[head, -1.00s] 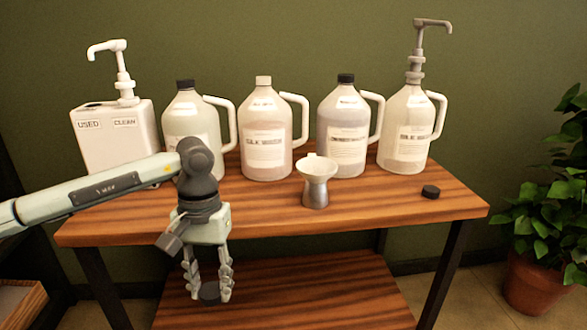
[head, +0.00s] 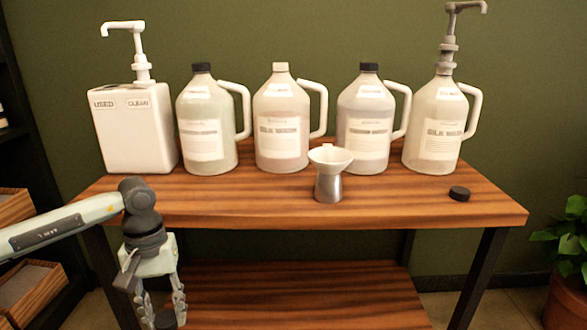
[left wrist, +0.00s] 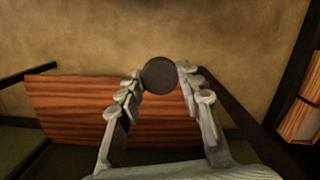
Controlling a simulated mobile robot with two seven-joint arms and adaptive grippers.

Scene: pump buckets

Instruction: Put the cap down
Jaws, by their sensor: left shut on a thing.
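A dark round cap (left wrist: 160,75) sits between the fingertips of my left gripper (left wrist: 160,78) in the left wrist view. In the head view my left gripper (head: 164,312) hangs fingers down in front of the table's left part, below the top's front edge. The held cap (head: 166,320) shows there only in part, at the bottom edge of the picture. Another black cap (head: 459,193) lies on the right part of the wooden tabletop (head: 400,207). My right gripper is not in view.
Several jugs stand along the back, the rightmost jug (head: 436,130) with a pump. A white pump box (head: 136,130) stands at the left. A metal funnel cup (head: 328,185) stands mid-table. The front of the tabletop is clear. A lower shelf (head: 300,295) lies beneath.

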